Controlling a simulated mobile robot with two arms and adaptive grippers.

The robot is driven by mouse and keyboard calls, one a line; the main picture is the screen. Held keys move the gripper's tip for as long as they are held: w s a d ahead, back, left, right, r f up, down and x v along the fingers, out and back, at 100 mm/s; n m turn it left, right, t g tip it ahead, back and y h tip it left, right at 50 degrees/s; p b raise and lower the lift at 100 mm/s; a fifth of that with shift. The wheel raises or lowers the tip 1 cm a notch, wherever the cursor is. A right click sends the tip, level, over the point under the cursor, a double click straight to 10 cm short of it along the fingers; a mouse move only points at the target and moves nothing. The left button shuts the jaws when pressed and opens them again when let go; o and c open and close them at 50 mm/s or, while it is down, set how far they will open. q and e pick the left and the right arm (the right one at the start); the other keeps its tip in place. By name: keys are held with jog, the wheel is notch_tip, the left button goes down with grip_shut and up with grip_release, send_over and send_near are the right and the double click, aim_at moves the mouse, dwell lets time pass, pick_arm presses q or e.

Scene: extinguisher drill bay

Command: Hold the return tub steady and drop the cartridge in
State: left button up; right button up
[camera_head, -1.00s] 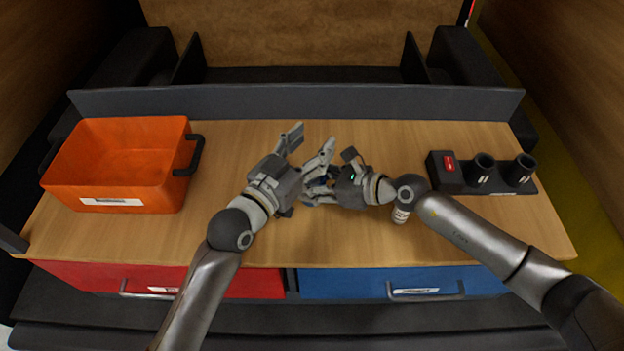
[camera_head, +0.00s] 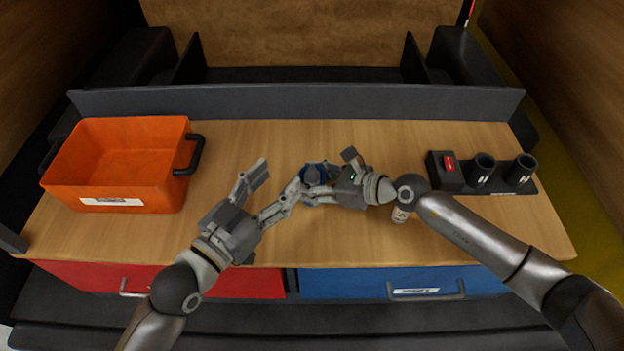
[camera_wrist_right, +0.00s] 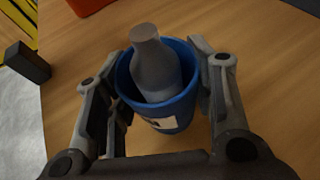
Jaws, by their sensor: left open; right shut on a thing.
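The blue return tub (camera_head: 306,169) stands on the bench near its middle; it also shows in the right wrist view (camera_wrist_right: 185,107). My right gripper (camera_head: 318,187) is shut around the tub, one finger on each side. The grey bottle-shaped cartridge (camera_wrist_right: 155,68) is inside the tub, leaning, with its neck above the rim; its lower end is hidden. It shows small in the head view (camera_head: 312,175). My left gripper (camera_head: 280,178) is open and empty, to the left of the tub, with one fingertip close to the tub's left side; whether it touches I cannot tell.
An orange crate (camera_head: 180,148) with black handles stands at the left. A dark holder with two cups (camera_head: 484,170) and a red-switched box (camera_head: 446,172) is at the right. A grey ledge (camera_head: 300,101) runs along the back. Bench between crate and grippers is clear.

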jog(key=o, duration=1.2)
jog(key=v, duration=1.2)
jog(key=shift+s+f, duration=0.1)
